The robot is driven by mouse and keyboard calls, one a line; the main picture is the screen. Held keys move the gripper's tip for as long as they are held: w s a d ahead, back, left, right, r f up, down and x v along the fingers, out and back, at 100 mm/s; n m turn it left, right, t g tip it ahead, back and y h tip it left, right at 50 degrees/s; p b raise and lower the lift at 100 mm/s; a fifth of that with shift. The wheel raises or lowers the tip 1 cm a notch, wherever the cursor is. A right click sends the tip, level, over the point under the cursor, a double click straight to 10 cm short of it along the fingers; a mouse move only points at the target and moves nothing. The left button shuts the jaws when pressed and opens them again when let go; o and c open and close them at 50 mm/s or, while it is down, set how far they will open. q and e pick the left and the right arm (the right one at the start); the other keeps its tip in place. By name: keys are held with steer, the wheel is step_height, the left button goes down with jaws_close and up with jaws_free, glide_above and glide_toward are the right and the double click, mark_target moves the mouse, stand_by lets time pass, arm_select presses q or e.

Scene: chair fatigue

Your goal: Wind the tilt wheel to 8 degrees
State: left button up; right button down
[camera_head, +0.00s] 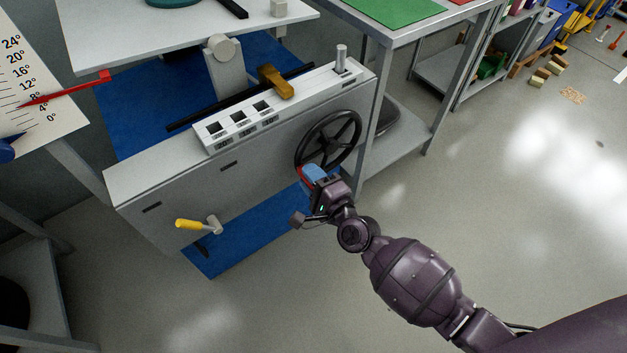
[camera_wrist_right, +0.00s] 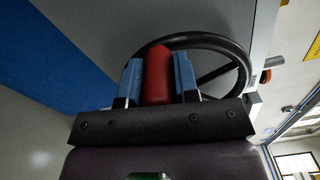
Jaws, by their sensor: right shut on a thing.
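The black tilt wheel (camera_head: 328,140) has several spokes and stands on the right part of the grey machine's front. Its red handle (camera_wrist_right: 157,75) is at the rim's lower left in the head view. My right gripper (camera_head: 314,176) is shut on this handle; its blue fingers (camera_wrist_right: 157,80) flank it in the right wrist view. The angle scale (camera_head: 42,85), marked 0° to 24°, is at the upper left. Its red pointer (camera_head: 72,89) crosses close to the 8° label; the exact reading is hard to tell. My left gripper is not in view.
A yellow-handled crank (camera_head: 195,224) sticks out of the machine's front, left of my right gripper. A grey bench leg (camera_head: 375,120) stands close right of the wheel. The floor in front is clear.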

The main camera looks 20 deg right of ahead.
steer(key=shift+r+m, duration=0.55)
steer(key=shift+m, duration=0.15)
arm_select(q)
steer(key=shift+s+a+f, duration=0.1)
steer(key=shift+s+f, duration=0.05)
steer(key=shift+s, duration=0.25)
arm_select(e)
steer(key=shift+r+m, duration=0.4)
steer(key=shift+m, duration=0.1)
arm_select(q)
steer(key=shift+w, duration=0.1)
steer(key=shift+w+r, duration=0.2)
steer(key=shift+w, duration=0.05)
arm_select(e)
steer(key=c, duration=0.9)
jaws_free()
steer(key=shift+o, duration=0.2)
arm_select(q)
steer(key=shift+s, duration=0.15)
arm_select(e)
steer(key=shift+d, duration=0.1)
